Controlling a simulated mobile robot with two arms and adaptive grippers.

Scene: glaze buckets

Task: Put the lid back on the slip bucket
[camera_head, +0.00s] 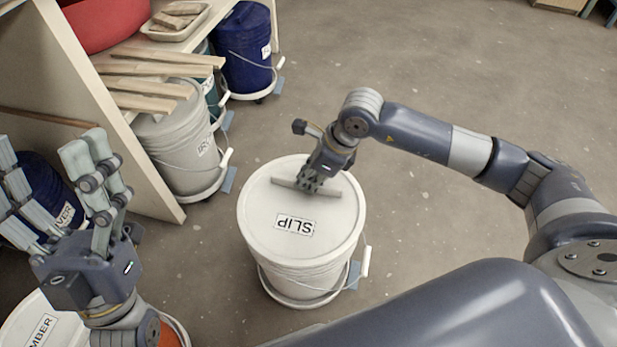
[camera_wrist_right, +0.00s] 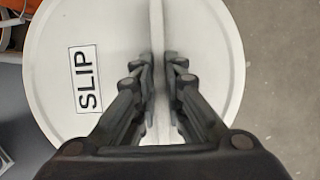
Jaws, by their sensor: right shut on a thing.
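The slip bucket (camera_head: 300,275) is white and stands on the floor in the middle of the head view. Its round white lid (camera_head: 262,215), labelled SLIP, covers the bucket's top; I cannot tell whether it is fully seated. A straight bar handle (camera_head: 325,190) crosses the lid. My right gripper (camera_head: 308,186) is shut on this handle. In the right wrist view the fingers of the right gripper (camera_wrist_right: 158,85) close on both sides of the handle (camera_wrist_right: 157,30), above the lid (camera_wrist_right: 60,45). My left gripper (camera_head: 100,185) is at the left with its fingers spread, empty.
A shelf unit (camera_head: 150,190) stands at the left with wooden slats (camera_head: 160,60) and a tray (camera_head: 175,25). A grey bucket (camera_head: 180,150) and a blue bucket (camera_head: 245,50) stand by it. A bucket labelled AMBER (camera_head: 35,325) is at bottom left. The floor (camera_head: 420,60) behind is clear.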

